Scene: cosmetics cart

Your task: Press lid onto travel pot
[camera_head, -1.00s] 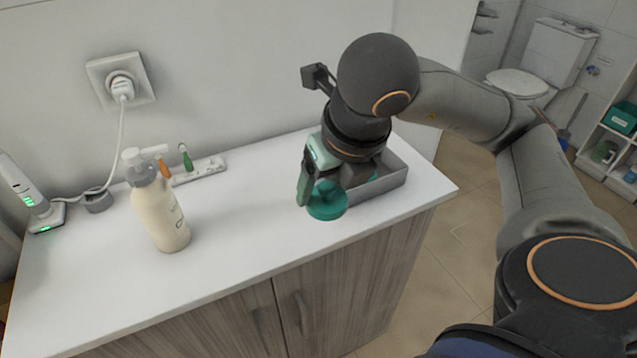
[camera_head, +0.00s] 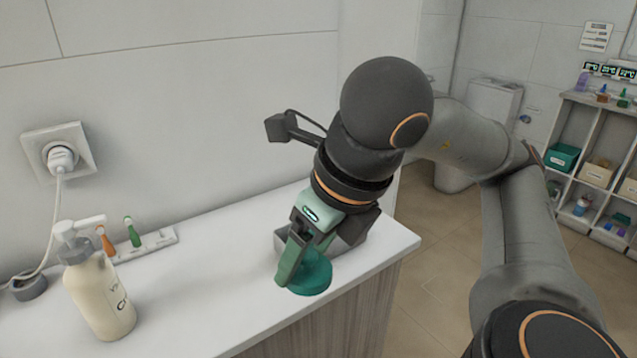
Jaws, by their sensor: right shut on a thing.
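A teal round piece with a flat disc, which looks like the lid (camera_head: 309,278), is at the right end of the white counter, near its front edge. My right gripper (camera_head: 300,262) comes down over it from above and is shut on it. I cannot tell whether the disc touches the counter or something beneath it. I cannot make out a separate travel pot; it may be hidden by the lid, the gripper or the tray wall. My left gripper is out of view.
A grey tray (camera_head: 352,244) stands right behind the gripper, mostly hidden. A cream pump bottle (camera_head: 102,298) stands at the left, before a white holder (camera_head: 147,245) with orange and green brushes. The counter between bottle and lid is clear. Shelves (camera_head: 590,165) stand far right.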

